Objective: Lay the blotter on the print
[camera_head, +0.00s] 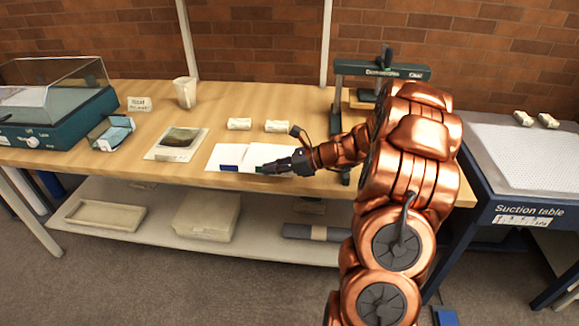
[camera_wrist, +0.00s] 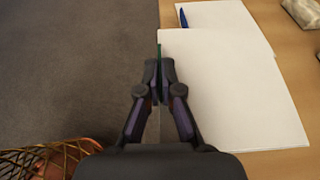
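The print (camera_head: 181,137) looks like a small dark picture on a pale mount, lying on the wooden table left of centre. Two white sheets lie to its right, partly overlapping. The left sheet (camera_head: 225,153) has a blue tab and also shows at the top of the wrist view (camera_wrist: 205,14). The right sheet (camera_head: 265,152) looks like the blotter and fills the right of the wrist view (camera_wrist: 235,85). My gripper (camera_wrist: 159,72) is at the front edge of this sheet, fingers close together around a thin green tab (camera_wrist: 158,50). The head view shows the gripper (camera_head: 272,169) low there.
Two small pale blocks (camera_head: 239,123) (camera_head: 277,126) lie behind the sheets. A beaker (camera_head: 185,92), a card sign (camera_head: 139,104) and a clear-lidded case (camera_head: 50,118) stand left. A dark frame (camera_head: 380,70) stands behind my arm. A suction table (camera_head: 530,150) is at right.

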